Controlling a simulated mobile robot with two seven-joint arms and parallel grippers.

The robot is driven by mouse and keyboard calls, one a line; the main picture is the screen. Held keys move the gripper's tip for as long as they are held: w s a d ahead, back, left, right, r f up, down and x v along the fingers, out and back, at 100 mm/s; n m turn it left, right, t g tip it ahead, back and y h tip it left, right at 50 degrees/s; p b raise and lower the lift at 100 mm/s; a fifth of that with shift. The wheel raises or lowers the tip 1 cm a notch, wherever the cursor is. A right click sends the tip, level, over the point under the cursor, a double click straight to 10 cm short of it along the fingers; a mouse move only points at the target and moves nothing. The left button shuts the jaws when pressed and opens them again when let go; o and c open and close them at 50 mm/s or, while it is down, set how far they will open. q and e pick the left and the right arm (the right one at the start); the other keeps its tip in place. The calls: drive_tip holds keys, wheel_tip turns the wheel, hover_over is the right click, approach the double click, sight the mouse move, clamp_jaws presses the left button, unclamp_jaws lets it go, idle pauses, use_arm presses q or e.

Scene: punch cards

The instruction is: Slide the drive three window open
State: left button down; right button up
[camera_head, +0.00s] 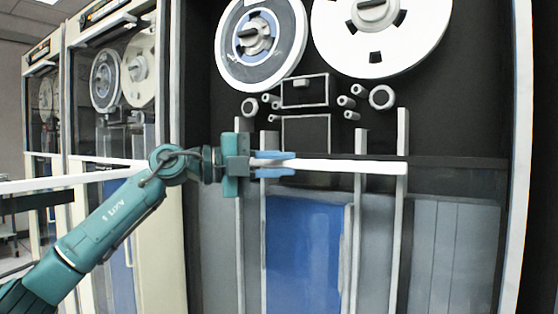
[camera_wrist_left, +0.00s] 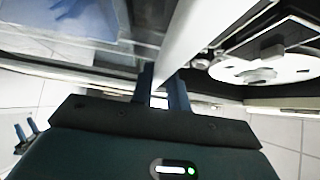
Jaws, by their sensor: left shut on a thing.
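The window of the near tape drive (camera_head: 455,110) has a white horizontal bar (camera_head: 345,167) along its lower edge, level across the drive's front below the reels. My left gripper (camera_head: 273,164) is shut on this bar, its blue fingers above and below it near the bar's left part. In the left wrist view the bar (camera_wrist_left: 205,35) runs between the two fingertips (camera_wrist_left: 161,85). The window pane is clear and hard to make out. My right gripper (camera_wrist_left: 26,129) appears small at the left edge of the left wrist view, fingers apart and empty.
Two reels (camera_head: 262,45) (camera_head: 378,30) sit high on the drive. A blue panel (camera_head: 305,250) and pale vertical strips stand below the bar. Another drive cabinet (camera_head: 125,70) stands at left, behind my left arm.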

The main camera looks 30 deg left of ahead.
use_arm(q)
drive_tip(key=c, duration=1.4)
unclamp_jaws()
drive_tip(key=shift+o, duration=0.2)
drive_tip(key=shift+r, duration=0.15)
use_arm(e)
drive_tip(key=shift+r, duration=0.1)
